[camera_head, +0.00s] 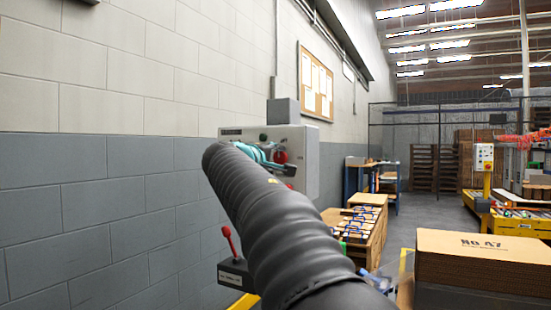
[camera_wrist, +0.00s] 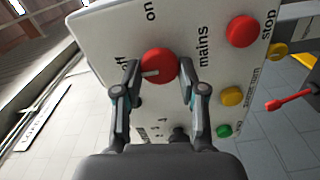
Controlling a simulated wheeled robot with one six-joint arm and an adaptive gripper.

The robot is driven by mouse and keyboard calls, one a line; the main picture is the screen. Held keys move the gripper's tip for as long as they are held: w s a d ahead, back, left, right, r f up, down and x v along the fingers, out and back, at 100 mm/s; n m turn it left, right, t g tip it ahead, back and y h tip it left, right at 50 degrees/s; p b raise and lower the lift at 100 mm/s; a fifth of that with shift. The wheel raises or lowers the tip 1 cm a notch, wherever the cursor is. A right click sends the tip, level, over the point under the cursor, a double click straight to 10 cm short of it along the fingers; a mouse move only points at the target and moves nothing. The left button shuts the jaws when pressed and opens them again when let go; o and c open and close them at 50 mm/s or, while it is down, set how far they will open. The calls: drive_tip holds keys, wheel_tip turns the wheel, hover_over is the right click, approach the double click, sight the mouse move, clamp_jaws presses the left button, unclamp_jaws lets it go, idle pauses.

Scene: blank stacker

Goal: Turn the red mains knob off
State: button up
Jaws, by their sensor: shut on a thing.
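The red mains knob (camera_wrist: 158,66) is round with a white line across its face, on a pale control panel. The line points left in the wrist view, to the side where "off" is printed; "on" is printed above. My gripper (camera_wrist: 160,70) has one finger on each side of the knob and is shut on it. In the head view the control box (camera_head: 309,165) hangs on the wall, and my gripper (camera_head: 262,153) is at its front, partly hidden by my arm.
A red stop button (camera_wrist: 242,31), a yellow button (camera_wrist: 232,96) and a green button (camera_wrist: 224,130) share the panel. A red-handled lever (camera_head: 229,243) stands below the box. The aisle (camera_head: 430,215) behind is open.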

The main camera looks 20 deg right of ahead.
drive_tip(key=o, duration=1.1)
drive_tip(key=shift+o, duration=0.2)
drive_tip(key=v, duration=1.2)
drive_tip(key=shift+a, duration=0.1)
